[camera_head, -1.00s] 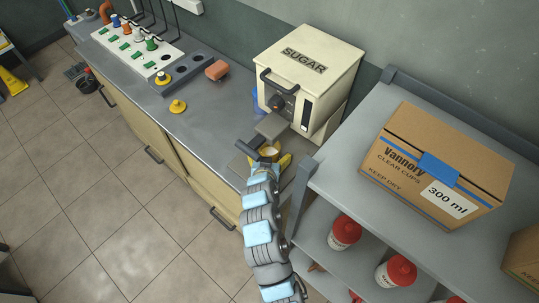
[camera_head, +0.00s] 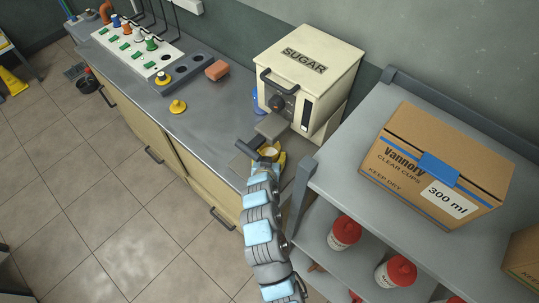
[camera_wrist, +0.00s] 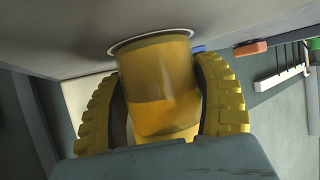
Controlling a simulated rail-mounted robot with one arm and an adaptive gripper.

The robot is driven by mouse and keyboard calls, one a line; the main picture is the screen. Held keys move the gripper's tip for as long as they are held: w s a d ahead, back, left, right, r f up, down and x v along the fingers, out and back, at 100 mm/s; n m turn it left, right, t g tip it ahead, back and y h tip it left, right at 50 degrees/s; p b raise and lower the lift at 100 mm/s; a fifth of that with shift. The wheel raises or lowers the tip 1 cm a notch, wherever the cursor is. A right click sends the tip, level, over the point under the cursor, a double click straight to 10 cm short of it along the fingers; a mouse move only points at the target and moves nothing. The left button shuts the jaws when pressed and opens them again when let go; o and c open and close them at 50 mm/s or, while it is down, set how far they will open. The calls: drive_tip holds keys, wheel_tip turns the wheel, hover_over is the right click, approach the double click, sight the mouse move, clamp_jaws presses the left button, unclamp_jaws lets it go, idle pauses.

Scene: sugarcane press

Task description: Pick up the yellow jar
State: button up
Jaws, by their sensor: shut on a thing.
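The yellow jar (camera_wrist: 158,85) fills the middle of the wrist view, between the two ridged yellow fingers of my gripper (camera_wrist: 162,100). The fingers are closed around its sides. A pale round rim shows at the jar's upper end. In the head view the jar (camera_head: 269,152) is a small yellow shape at the end of my arm, just below the tray of the sugar dispenser. My gripper (camera_head: 270,163) partly covers it there. Whether the jar touches the counter cannot be told.
The cream sugar dispenser (camera_head: 318,70) stands on the grey counter (camera_head: 215,115) right behind my gripper. A grey shelf (camera_head: 345,190) with a cardboard box (camera_head: 436,160) and red-capped bottles is close on the right.

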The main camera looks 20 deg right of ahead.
drive_tip(key=shift+r, duration=0.3)
